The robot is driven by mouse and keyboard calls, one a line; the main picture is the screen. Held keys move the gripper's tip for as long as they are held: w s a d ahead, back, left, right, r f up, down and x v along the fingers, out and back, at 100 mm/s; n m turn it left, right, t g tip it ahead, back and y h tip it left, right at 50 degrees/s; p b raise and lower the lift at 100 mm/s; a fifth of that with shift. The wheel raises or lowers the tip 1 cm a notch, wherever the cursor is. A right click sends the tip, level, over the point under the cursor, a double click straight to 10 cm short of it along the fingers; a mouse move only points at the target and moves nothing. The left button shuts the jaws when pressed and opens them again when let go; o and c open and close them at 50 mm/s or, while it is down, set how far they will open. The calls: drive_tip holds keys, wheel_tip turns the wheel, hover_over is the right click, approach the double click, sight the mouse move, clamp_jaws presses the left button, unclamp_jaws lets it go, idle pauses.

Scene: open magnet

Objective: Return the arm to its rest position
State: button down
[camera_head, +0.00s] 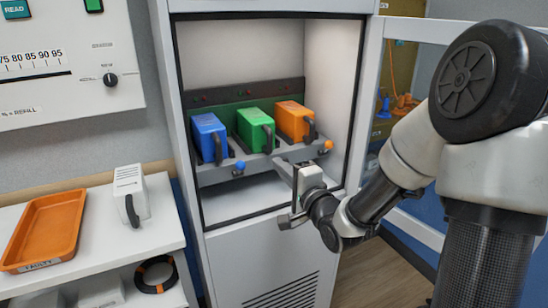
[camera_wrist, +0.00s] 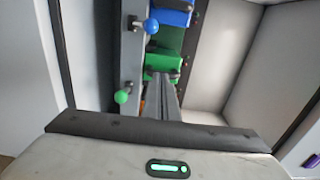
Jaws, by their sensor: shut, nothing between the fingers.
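My gripper (camera_head: 284,168) is at the front of the open cabinet, before the ledge with the modules. It is shut and empty; its closed fingers also show in the wrist view (camera_wrist: 164,90), pointing towards the modules. My arm reaches in from the right of the head view, bent at the elbow. A blue module (camera_head: 209,137), a green module (camera_head: 255,129) and an orange module (camera_head: 294,121) stand in a row in the cabinet. I cannot tell whether the fingers touch anything.
A blue knob (camera_head: 240,165) and an orange knob (camera_head: 328,145) stick out from the ledge; a green knob (camera_wrist: 122,96) shows in the wrist view. The open cabinet door (camera_head: 458,33) is behind my arm. An orange tray (camera_head: 44,230) and white module (camera_head: 131,193) are on the left shelf.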

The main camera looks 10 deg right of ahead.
drive_tip(key=s+d+r+n+g+h+p, duration=0.2)
drive_tip(key=s+r+n+g+h, duration=0.5)
drive_tip(key=s+n, duration=0.45)
drive_tip(key=s+f+n+g+y+b, duration=0.1)
drive_tip(key=s+f+n+g+b, duration=0.25)
drive_tip(key=s, duration=1.55)
wheel_tip(320, 180, up, 20)
drive_tip(key=g+p, duration=0.1)
drive_tip(key=p, duration=2.1)
drive_tip(key=shift+s+d+m, duration=0.3)
drive_tip(key=shift+d, duration=0.05)
drive_tip(key=shift+f, duration=0.1)
